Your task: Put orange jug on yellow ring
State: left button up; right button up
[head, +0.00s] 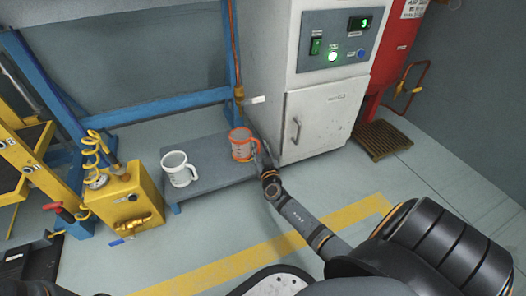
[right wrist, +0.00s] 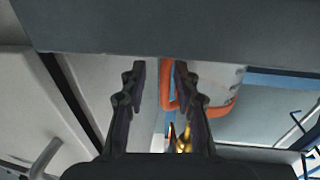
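The orange jug (head: 241,145) stands upright on a low grey bench (head: 212,181), near its right end. My right gripper (head: 262,158) reaches in at the jug's right side, by its handle. In the right wrist view the two fingers (right wrist: 159,80) are apart, and the orange handle (right wrist: 168,88) shows between them, close to the right finger. Whether a finger touches it I cannot tell. The jug's pale body (right wrist: 222,85) shows behind the right finger. I cannot make out a yellow ring. My left gripper is not in view.
A white jug (head: 178,171) stands on the bench left of the orange one. A yellow box with a gauge (head: 127,203) stands left of the bench. A white cabinet (head: 313,121) rises close behind the gripper. Floor in front is clear, with a yellow stripe (head: 262,250).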

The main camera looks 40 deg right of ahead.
jog(key=v, duration=1.1)
jog(key=shift+p, duration=0.4)
jog(key=shift+s, duration=0.1)
